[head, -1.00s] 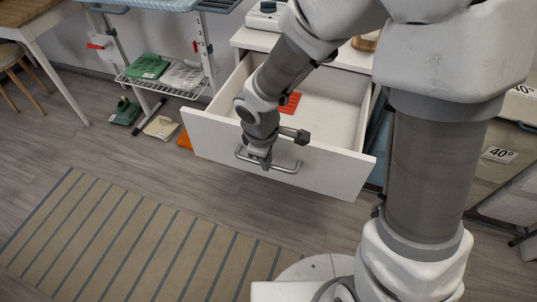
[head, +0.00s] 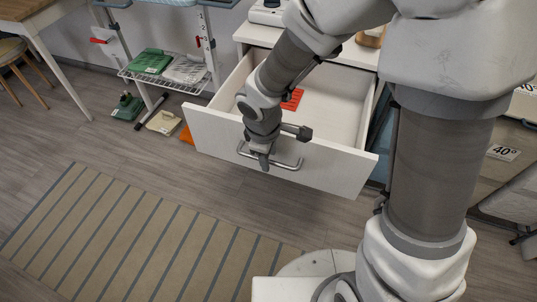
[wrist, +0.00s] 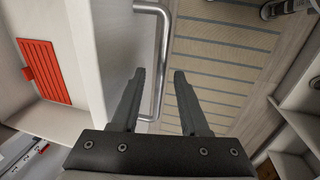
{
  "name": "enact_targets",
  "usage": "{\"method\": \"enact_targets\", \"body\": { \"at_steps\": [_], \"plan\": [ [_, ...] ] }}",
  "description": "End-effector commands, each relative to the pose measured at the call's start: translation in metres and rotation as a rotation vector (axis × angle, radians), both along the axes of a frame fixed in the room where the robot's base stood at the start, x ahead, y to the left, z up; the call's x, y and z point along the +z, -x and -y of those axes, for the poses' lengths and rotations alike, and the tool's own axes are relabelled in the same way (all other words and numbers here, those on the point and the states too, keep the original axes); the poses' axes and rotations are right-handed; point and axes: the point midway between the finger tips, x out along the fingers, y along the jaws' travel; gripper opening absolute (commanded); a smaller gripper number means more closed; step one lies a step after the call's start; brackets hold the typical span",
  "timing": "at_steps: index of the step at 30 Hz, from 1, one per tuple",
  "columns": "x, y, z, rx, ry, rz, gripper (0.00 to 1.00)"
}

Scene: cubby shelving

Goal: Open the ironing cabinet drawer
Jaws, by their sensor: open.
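The white cabinet drawer (head: 335,168) is pulled well out, with its inside showing in the head view. Its front panel also shows in the wrist view (wrist: 117,45). A metal bar handle (head: 285,165) is on the drawer front; it shows in the wrist view too (wrist: 164,60). My gripper (wrist: 158,75) is open, with one finger on each side of the handle's line in the wrist view. I cannot tell whether a finger touches the handle. In the head view my gripper (head: 264,163) is at the handle's left part, and my wrist hides some of the drawer front.
A red slotted item (head: 292,99) lies inside the drawer; it shows in the wrist view (wrist: 44,70). A striped rug (head: 140,235) lies on the floor in front. A wire rack (head: 170,78) with folded cloths stands left of the drawer.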

Motion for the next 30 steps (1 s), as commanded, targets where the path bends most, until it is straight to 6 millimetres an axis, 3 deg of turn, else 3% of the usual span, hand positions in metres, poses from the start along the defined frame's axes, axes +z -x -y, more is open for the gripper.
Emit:
{"method": "enact_targets", "body": {
  "at_steps": [5, 21, 30],
  "plan": [
    [0.023, 0.003, -0.001, 0.001, 0.0, 0.002, 0.45],
    [0.145, 0.024, -0.009, -0.001, -0.001, 0.004, 0.45],
    [0.17, 0.03, -0.011, 0.0, 0.0, 0.001, 0.45]
  ]
}}
